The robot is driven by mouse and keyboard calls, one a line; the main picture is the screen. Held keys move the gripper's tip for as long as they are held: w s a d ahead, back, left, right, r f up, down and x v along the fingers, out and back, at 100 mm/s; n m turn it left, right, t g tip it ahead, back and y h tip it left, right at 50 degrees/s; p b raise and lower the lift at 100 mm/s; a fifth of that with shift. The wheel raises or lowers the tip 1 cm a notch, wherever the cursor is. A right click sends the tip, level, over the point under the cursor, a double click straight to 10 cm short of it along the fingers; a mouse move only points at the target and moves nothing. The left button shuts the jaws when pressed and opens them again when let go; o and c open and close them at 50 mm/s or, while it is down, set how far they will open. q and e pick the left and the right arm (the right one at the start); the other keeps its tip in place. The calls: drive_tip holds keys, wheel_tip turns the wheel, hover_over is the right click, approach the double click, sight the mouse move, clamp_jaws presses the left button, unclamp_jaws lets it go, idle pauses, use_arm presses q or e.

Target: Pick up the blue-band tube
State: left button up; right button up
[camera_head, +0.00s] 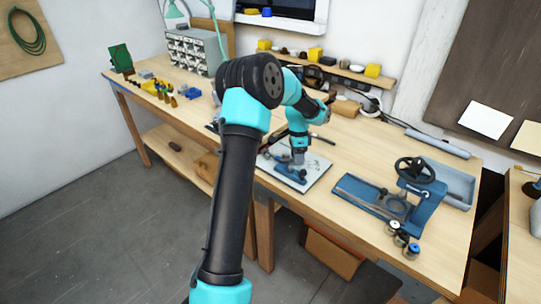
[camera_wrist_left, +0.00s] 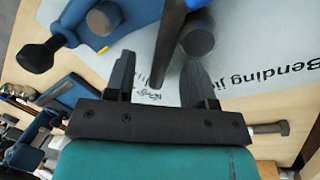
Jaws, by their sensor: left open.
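I cannot pick out a blue band on any tube for certain. My left gripper (camera_head: 298,160) is low over the bending-jig sheet (camera_head: 317,171), partly hidden by its wrist. In the left wrist view the left gripper (camera_wrist_left: 158,62) is open, its two black fingers apart. The blue jig (camera_wrist_left: 66,22) with a black knob shows at the upper left. My right gripper is not in view.
A blue vise-like fixture with a black handwheel (camera_head: 414,170) stands at the right, with several small capped cylinders (camera_head: 399,240) near the table's front edge. A long grey bar (camera_head: 437,142) lies behind it. A drawer cabinet (camera_head: 194,52) and small tools are at the left back.

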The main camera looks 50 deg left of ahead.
use_arm(q)
clamp_jaws()
drive_tip(key=shift+r, duration=0.1)
idle(0.4)
drive_tip(key=s+d+v, duration=0.1)
drive_tip(key=v, duration=0.8)
drive_tip(key=shift+d+r, duration=0.3)
drive_tip(key=shift+r, duration=0.25)
